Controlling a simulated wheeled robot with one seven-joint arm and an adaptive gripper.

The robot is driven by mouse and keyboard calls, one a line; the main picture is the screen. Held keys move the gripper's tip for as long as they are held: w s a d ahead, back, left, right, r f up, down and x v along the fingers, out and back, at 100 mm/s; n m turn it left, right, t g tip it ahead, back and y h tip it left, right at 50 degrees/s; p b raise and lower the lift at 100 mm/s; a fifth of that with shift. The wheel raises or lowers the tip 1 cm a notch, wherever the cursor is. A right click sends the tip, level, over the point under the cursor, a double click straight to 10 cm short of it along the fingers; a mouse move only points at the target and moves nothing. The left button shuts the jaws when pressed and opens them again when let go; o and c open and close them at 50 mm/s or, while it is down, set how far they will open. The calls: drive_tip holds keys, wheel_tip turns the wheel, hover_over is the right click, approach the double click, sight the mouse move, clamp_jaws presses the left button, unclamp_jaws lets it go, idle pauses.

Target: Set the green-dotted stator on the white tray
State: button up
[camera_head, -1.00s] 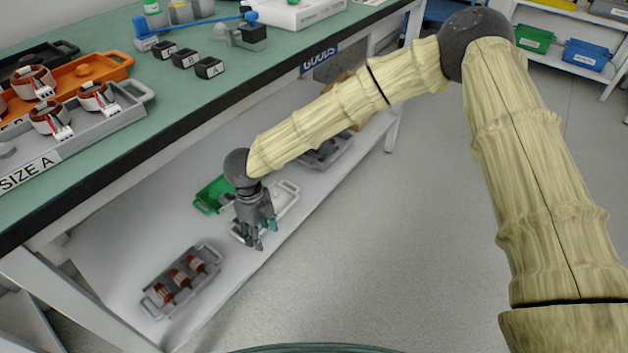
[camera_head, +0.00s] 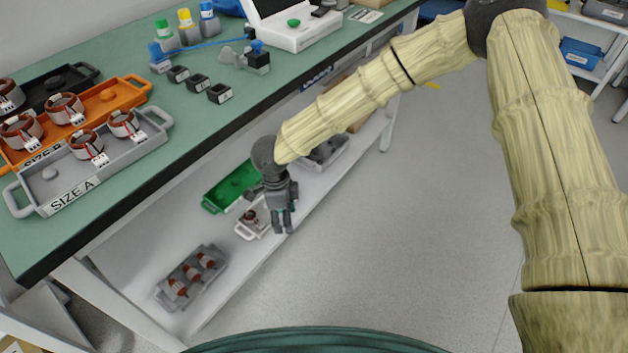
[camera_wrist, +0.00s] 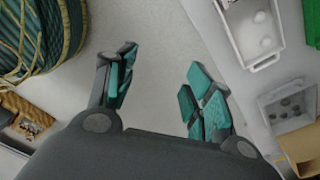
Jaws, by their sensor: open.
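The white tray (camera_head: 241,231) sits on the lower shelf, partly hidden behind my gripper in the head view. A dark reddish-brown stator (camera_head: 257,214) shows in it. No green dot can be made out on it at this size. In the wrist view the white tray (camera_wrist: 243,45) is at the top right, cut off by the frame edge, with white round posts and no stator in the visible part. My gripper (camera_head: 283,229) is just right of the tray, pointing down. In the wrist view its fingers (camera_wrist: 163,90) are apart with nothing between them.
A green tray (camera_head: 226,190) lies behind the white one, and a grey tray (camera_head: 171,297) with several stators stands at the front left of the shelf. The bench above holds the SIZE A tray (camera_head: 150,144) and an orange tray (camera_head: 137,91) with stators.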

drive_tip(key=w+d+r+n+p, duration=0.1)
drive_tip(key=d+r+n+p, duration=0.4)
drive_tip(key=d+r+p, duration=0.3)
drive_tip(key=shift+r+n+p, duration=0.3)
drive_tip(key=shift+r+p, duration=0.8)
drive_tip(key=shift+r, duration=0.1)
